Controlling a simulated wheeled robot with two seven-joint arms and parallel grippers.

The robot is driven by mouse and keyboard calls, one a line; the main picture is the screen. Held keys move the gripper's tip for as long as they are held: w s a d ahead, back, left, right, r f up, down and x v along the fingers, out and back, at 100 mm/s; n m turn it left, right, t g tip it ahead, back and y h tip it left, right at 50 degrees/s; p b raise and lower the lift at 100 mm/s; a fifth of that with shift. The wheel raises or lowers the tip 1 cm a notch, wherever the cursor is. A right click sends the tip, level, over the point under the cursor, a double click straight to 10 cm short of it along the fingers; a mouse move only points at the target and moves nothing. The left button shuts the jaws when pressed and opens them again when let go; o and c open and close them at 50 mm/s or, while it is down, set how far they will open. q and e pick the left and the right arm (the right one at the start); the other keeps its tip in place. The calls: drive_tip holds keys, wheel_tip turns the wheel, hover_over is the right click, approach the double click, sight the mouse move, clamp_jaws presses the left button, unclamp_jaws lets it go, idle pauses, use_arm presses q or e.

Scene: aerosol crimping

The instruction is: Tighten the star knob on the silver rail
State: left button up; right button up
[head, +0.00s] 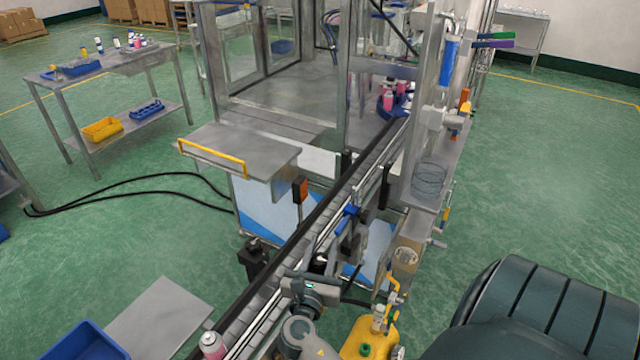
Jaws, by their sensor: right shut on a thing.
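The silver rail (375,184) runs along the conveyor (290,252), from the lower left up toward the machine. My right gripper (319,268) is beside the near part of the conveyor, at the rail, with its wrist below it in the picture. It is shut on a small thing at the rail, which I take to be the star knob. The knob is mostly hidden by the gripper, and its shape and tightness cannot be made out. My left gripper is not in view.
A pink can (212,345) stands at the conveyor's near end. A blue clamp (347,213) sits just beyond my right gripper. A yellow unit (368,340) with fittings stands close on the right. A blue bin (88,342) is at lower left. Green floor on the right is open.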

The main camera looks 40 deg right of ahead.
drive_tip(key=shift+s+m+g+h, duration=0.1)
drive_tip(key=shift+m+g+h, duration=0.45)
drive_tip(key=shift+g, duration=0.25)
drive_tip(key=shift+d, duration=0.1)
drive_tip(key=o, duration=1)
drive_tip(key=shift+o, duration=0.2)
